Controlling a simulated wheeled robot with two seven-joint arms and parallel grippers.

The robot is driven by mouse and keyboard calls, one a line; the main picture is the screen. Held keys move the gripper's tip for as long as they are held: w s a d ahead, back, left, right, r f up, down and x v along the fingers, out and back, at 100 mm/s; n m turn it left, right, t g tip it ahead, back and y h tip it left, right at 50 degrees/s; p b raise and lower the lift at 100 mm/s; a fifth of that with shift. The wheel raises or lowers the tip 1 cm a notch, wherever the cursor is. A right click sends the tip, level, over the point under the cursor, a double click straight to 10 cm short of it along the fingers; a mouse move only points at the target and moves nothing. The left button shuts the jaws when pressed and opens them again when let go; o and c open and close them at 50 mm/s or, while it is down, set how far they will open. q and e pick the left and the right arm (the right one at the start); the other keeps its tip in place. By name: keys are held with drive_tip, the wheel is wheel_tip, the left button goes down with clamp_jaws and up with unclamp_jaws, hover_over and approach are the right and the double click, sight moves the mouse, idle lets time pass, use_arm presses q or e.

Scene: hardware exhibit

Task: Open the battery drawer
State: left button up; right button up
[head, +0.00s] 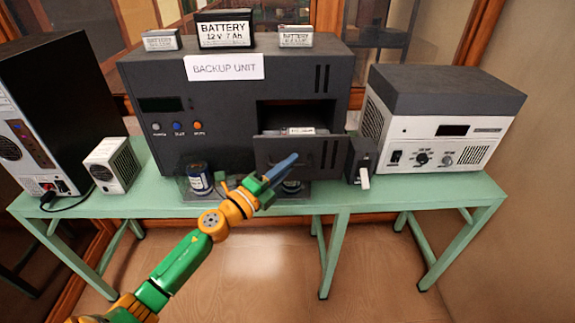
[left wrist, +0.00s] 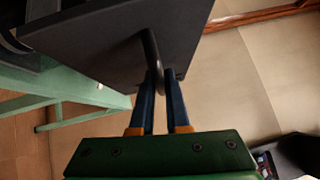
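The dark grey backup unit (head: 225,105) stands on the green table. Its battery drawer (head: 275,150) is partly out, with the front panel standing forward of the dark opening. Something with a white label (head: 301,131) shows inside, behind the panel. My left gripper (head: 290,160) is at the drawer front in the head view. In the left wrist view, the dark curved handle (left wrist: 152,50) on the drawer front (left wrist: 105,40) passes between the blue fingertips of my left gripper (left wrist: 160,78), which are closed around it. My right gripper is not in view.
Three batteries (head: 225,30) sit on top of the unit. A white-and-grey device (head: 440,125) stands at right on the green table (head: 420,195), with a small dark switch box (head: 361,160) beside the drawer. A can (head: 199,179) stands in front of the unit, left of my gripper.

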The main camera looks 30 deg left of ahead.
use_arm(q)
drive_tip(key=shift+o, duration=0.7)
drive_tip(key=shift+w+d, duration=0.1)
drive_tip(key=shift+d, duration=0.05)
drive_tip(key=r+b+v, duration=0.1)
drive_tip(key=b+v, duration=0.1)
drive_tip(key=v, duration=0.5)
drive_tip(key=shift+f, duration=0.5)
